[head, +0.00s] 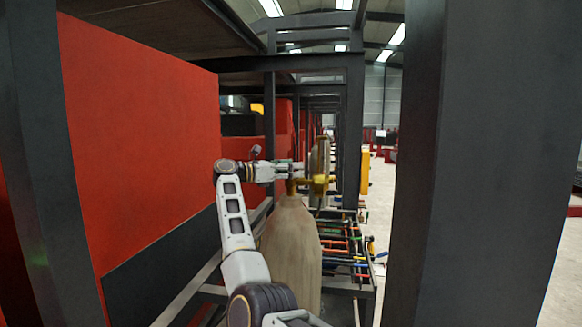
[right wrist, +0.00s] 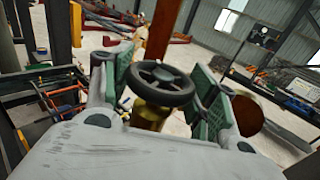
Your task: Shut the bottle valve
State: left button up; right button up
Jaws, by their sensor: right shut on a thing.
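A beige gas bottle (head: 291,255) stands upright in the middle of the head view, with a brass valve (head: 320,183) at its top. My right gripper (head: 287,169) is at the valve, its arm rising from the bottom of the view. In the right wrist view, the valve's black handwheel (right wrist: 162,87) sits between the green finger pads, above the brass body (right wrist: 150,115). The gripper is shut on the handwheel. The head view shows the wheel poorly, and I cannot tell how far it is turned. My left gripper is not in view.
A second bottle (head: 320,157) stands behind the first. A red panel (head: 140,140) closes off the left. A dark post (head: 450,170) stands close on the right. A rack with colored rods (head: 340,245) is beyond the bottle, and pale floor (head: 385,200) shows to its right.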

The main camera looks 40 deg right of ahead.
dwell(0.5)
jog(key=o, duration=1)
jog(key=shift+o, duration=0.2)
jog(key=shift+w+a, duration=0.1)
jog(key=v, duration=1.2)
jog(key=shift+f, duration=0.1)
